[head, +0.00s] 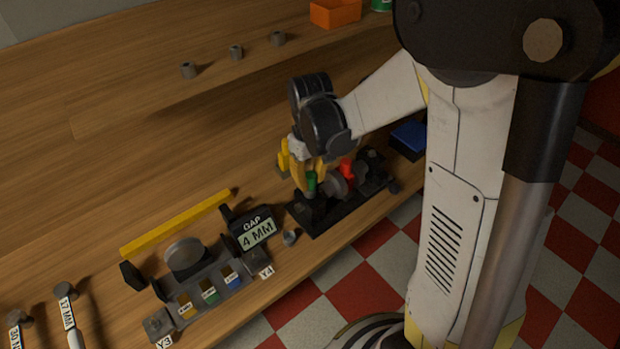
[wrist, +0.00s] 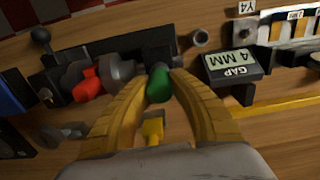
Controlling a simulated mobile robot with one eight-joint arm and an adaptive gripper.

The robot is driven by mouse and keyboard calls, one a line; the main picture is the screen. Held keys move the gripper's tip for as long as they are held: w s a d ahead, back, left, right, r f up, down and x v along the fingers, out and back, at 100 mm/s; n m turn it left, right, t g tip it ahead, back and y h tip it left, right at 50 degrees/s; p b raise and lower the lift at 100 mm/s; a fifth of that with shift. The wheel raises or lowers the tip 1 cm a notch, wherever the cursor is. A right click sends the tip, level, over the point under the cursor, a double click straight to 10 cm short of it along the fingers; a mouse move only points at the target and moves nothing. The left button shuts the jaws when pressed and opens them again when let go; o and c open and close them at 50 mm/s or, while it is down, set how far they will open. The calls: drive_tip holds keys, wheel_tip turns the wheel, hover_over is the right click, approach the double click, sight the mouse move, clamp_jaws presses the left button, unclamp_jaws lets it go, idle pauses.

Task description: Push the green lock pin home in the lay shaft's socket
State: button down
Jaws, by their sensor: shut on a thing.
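The green lock pin (head: 311,181) is between the yellow fingers of my gripper (head: 309,176), low over the dark shaft stand. In the wrist view the green pin (wrist: 159,86) shows between the fingertips of my gripper (wrist: 159,80), which is shut on it. A grey shaft with discs (wrist: 119,70) lies in the dark stand (wrist: 60,75), just left of the pin in that view. A red part (wrist: 87,90) sits on the shaft; it also shows in the head view (head: 347,169). The pin's lower end and the socket are hidden, so I cannot tell how deep the pin sits.
A display reading GAP 4 MM (head: 256,232) stands beside a fixture with coloured blocks (head: 209,292) and a yellow bar (head: 177,223). A small grey nut (head: 291,237) lies near the stand. A yellow piece (wrist: 153,129) stands beneath the gripper. A blue bin (head: 408,140) is beyond.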

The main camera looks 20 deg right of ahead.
sight(310, 175)
drive_tip(key=shift+f, duration=0.2)
drive_tip(key=c, duration=1.2)
unclamp_jaws()
wheel_tip(310, 175, up, 12)
drive_tip(key=shift+r, duration=0.1)
drive_tip(key=s+m+t+b, duration=0.1)
drive_tip(key=s+t, duration=0.1)
drive_tip(key=s, duration=0.2)
drive_tip(key=s+m+t+b, duration=0.1)
drive_tip(key=s+t, duration=0.1)
drive_tip(key=s, duration=0.2)
drive_tip(key=s+m+t+b, duration=0.1)
drive_tip(key=s+t, duration=0.2)
drive_tip(key=s, duration=0.1)
drive_tip(key=shift+s+m, duration=0.3)
drive_tip(key=shift+s, duration=0.05)
